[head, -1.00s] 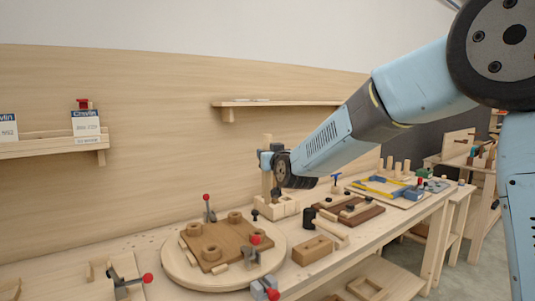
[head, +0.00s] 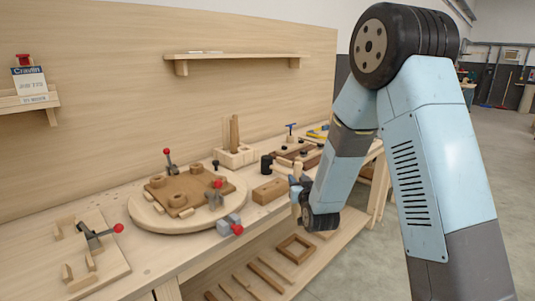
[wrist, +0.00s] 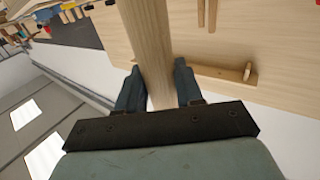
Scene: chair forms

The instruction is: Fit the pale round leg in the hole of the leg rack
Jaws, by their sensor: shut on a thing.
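My gripper (head: 296,188) is at the bench's front edge, to the right of the rack. It is shut on the pale leg, whose pale wood shows between the two fingers in the wrist view (wrist: 148,40). In the head view the leg is small and partly hidden by my wrist. The leg rack (head: 238,157) is a pale wooden block at the back of the bench, with a brown upright leg and a paler one standing in it. Its empty hole cannot be made out. The held leg is well apart from the rack.
A round turntable (head: 190,222) with a brown board, clamps and red knobs stands left of the rack. A wooden block (head: 270,190) and a dark mallet lie between the rack and my gripper. A lower shelf (head: 320,250) holds frames and strips.

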